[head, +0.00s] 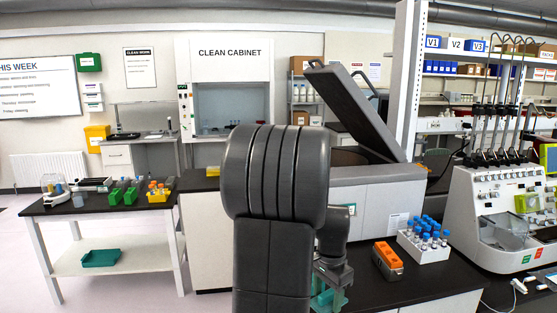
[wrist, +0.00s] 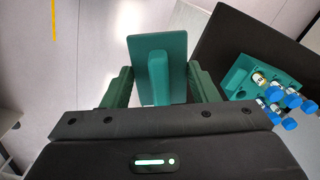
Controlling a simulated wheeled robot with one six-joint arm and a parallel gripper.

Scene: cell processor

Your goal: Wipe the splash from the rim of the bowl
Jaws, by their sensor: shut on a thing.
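My gripper (wrist: 158,78) is shut on a teal block-like thing (wrist: 152,55), which stands between the two green fingers in the wrist view. In the head view my gripper (head: 329,285) hangs low, right of my arm, over the dark bench edge, with a bit of teal showing at it. A large grey machine (head: 378,188) with its lid (head: 352,108) raised stands behind my arm. A dark opening shows under the lid; my arm covers part of it. I cannot make out the bowl's rim or a splash in either view.
A white rack of blue-capped tubes (head: 423,250) and an orange box (head: 387,258) stand on the dark bench, right of my gripper. A teal holder (wrist: 243,77) with blue-capped tubes is at the right in the wrist view. A pump machine (head: 500,200) stands far right.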

